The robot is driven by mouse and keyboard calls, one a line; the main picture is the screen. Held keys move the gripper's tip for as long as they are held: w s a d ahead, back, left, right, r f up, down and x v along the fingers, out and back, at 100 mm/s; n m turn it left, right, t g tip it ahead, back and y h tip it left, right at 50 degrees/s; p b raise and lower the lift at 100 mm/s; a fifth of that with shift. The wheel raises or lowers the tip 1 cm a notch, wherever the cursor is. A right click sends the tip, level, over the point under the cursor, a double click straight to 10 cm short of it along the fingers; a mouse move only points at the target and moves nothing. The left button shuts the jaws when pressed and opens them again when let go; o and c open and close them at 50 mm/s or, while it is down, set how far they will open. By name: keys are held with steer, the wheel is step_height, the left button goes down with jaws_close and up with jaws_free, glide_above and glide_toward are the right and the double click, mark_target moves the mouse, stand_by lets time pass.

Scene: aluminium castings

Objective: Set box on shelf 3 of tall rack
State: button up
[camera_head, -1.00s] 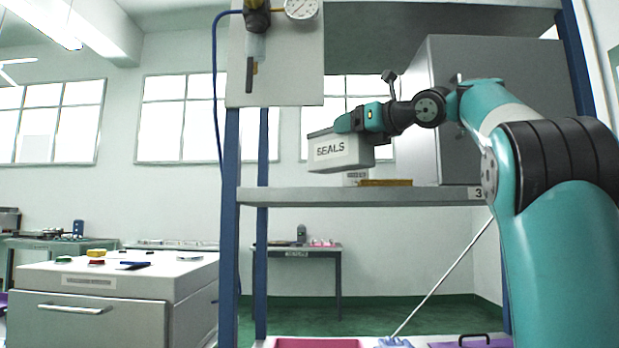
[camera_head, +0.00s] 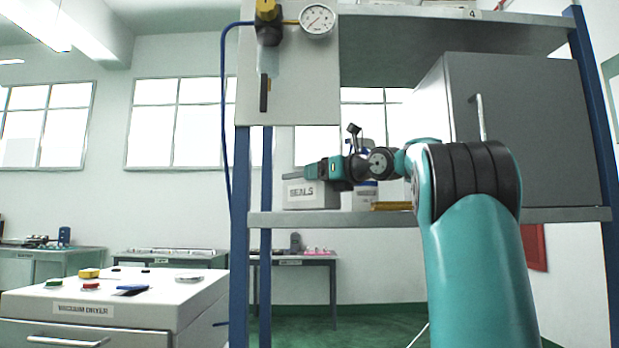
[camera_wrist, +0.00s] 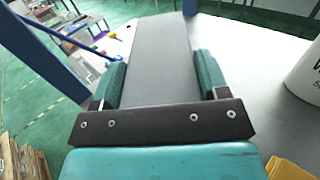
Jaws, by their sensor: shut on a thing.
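The box (camera_head: 312,195), pale grey and lettered SEALS, is at the left end of shelf 3 (camera_head: 345,219) of the tall rack, upright, with its base at or just above the shelf surface; I cannot tell if it touches. My gripper (camera_head: 318,169) is shut on the upper part of the box. In the wrist view the grey top of the box (camera_wrist: 160,60) lies between the two teal fingers (camera_wrist: 160,82), over the grey shelf (camera_wrist: 255,110).
A white container (camera_head: 366,196) stands just right of the box; it also shows in the wrist view (camera_wrist: 305,75). A yellow item (camera_head: 391,206) lies beside it. A large grey cabinet (camera_head: 535,130) fills the shelf's right side. A blue rack post (camera_head: 240,230) and gauge panel (camera_head: 300,90) are at left.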

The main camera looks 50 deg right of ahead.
steer(key=shift+w+a+f, duration=0.15)
steer(key=shift+w+a, duration=0.15)
steer(key=shift+a, duration=0.05)
steer(key=shift+f, duration=0.2)
steer(key=o, duration=1.1)
steer(key=shift+r, duration=0.15)
steer(key=s+b, duration=0.1)
steer(key=s, duration=0.2)
steer(key=s+b, duration=0.1)
steer(key=s, duration=0.3)
steer(key=s+b, duration=0.1)
steer(key=s, duration=0.2)
steer(key=shift+s+a, duration=0.25)
steer(key=shift+a, duration=0.1)
steer(key=shift+s+a, duration=0.1)
steer(key=shift+s, duration=0.65)
